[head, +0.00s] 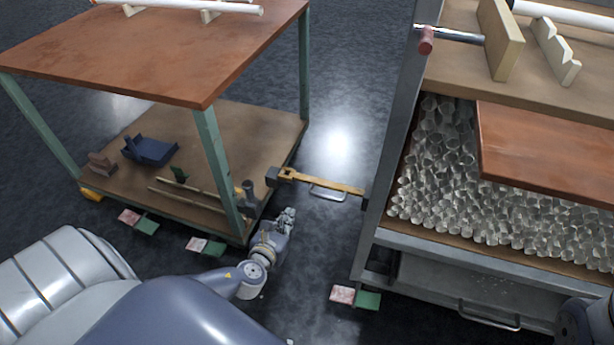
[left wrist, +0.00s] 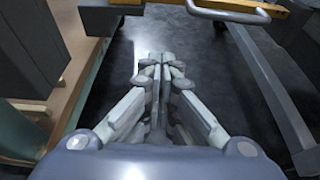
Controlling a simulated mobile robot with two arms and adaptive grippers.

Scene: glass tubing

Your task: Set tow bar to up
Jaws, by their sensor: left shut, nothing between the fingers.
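The tow bar (head: 335,185) is a yellow-brown bar lying roughly level between the left cart and the right rack. Its left end meets a dark coupling block (head: 279,177) by the cart's corner. A grey metal handle (head: 328,194) sits along its near side. In the left wrist view the handle (left wrist: 228,12) and part of the bar (left wrist: 272,8) show at the top. My left gripper (head: 287,216) is shut and empty, below and left of the handle and apart from it. Its fingers (left wrist: 160,66) are together in the left wrist view. My right gripper does not show.
The left cart (head: 150,65) has a brown top, green posts and a lower shelf with a blue tool and rods. The right rack (head: 388,150) holds many glass tubes. Dark floor lies open between cart and rack.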

